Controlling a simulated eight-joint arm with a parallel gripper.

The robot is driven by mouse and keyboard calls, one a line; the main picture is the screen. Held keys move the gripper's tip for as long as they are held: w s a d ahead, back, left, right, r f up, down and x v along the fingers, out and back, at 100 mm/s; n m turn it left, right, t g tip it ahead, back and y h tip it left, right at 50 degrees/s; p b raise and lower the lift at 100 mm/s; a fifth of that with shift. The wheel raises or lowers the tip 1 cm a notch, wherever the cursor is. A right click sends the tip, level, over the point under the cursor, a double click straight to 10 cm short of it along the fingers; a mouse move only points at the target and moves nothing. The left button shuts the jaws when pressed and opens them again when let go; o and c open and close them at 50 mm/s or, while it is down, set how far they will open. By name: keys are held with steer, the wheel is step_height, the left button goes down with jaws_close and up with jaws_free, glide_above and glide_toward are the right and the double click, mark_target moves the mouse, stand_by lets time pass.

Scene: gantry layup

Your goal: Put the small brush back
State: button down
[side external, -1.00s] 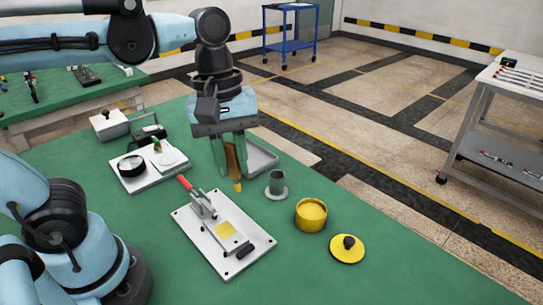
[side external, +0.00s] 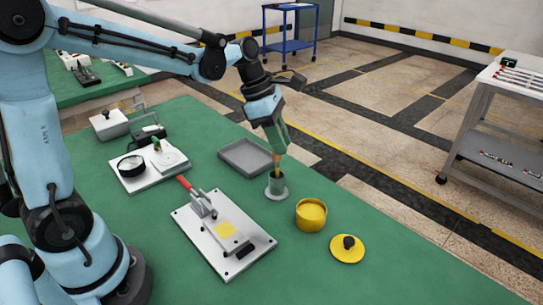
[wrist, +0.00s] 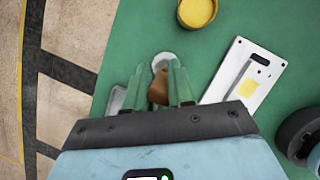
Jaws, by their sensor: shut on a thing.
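The small brush (side external: 277,160), with a brown handle, is between the green fingers of my gripper (side external: 279,148), which is shut on it. The brush points down at the mouth of a small grey-green cup (side external: 278,184) on a round pale base. Its lower end meets the cup's rim in the side view; I cannot tell how far inside it is. In the wrist view, my gripper (wrist: 161,84) holds the brown handle (wrist: 158,88), and the pale round base (wrist: 164,58) shows just beyond it. The fingers hide part of the brush.
An open yellow tin (side external: 311,215) and its yellow lid (side external: 347,249) stand to the right of the cup. A grey tray (side external: 245,156) lies behind it, empty. A white plate with a red-handled clamp (side external: 222,235) is in front. A white board (side external: 130,181) holds a black round dish.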

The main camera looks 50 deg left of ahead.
mark_target(280, 158)
steer(key=shift+f, duration=2.25)
steer(key=shift+f, duration=0.1)
steer(key=c, duration=1)
jaws_free()
steer(key=shift+o, duration=0.2)
steer(key=v, duration=1.1)
steer(key=s+d+f+m+t+y, duration=0.1)
steer(key=s+m, duration=0.4)
steer(key=m, duration=0.7)
steer(key=s+d+f+m+t+y, duration=0.1)
steer(key=s+m, duration=0.4)
steer(key=m, duration=0.7)
step_height(280, 158, down, 3)
steer(key=t+y, duration=0.1)
steer(key=t, duration=0.1)
steer(key=shift+m+t+y, duration=0.3)
steer(key=shift+t+y, duration=0.1)
